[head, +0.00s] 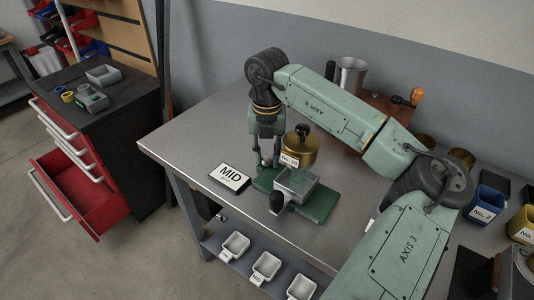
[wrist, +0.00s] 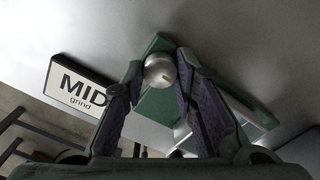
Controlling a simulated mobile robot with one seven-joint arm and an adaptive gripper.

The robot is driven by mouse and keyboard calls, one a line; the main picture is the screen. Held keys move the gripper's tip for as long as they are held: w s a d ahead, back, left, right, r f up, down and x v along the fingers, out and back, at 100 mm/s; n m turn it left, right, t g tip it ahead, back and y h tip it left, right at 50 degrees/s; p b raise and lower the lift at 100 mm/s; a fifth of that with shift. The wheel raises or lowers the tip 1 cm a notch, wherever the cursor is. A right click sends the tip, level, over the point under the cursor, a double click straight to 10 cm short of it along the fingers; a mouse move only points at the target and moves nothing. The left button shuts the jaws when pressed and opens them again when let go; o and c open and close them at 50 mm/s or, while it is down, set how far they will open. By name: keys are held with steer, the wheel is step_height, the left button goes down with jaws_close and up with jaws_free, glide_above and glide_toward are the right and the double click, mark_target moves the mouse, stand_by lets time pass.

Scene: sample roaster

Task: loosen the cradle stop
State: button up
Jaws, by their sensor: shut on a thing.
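My gripper (head: 266,163) points down at the stand's left end, left of the pot. In the wrist view my gripper (wrist: 162,80) has both fingers closed on a silver round knob (wrist: 159,70), which I take to be the cradle stop. The green stand (wrist: 157,103) shows behind it. The head view mostly hides the knob behind the fingers.
A "MID grind" card (head: 230,178) lies left of the stand, close to my gripper. The bench's left part is clear. Blue (head: 484,205) and yellow bins stand right.

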jaws_close()
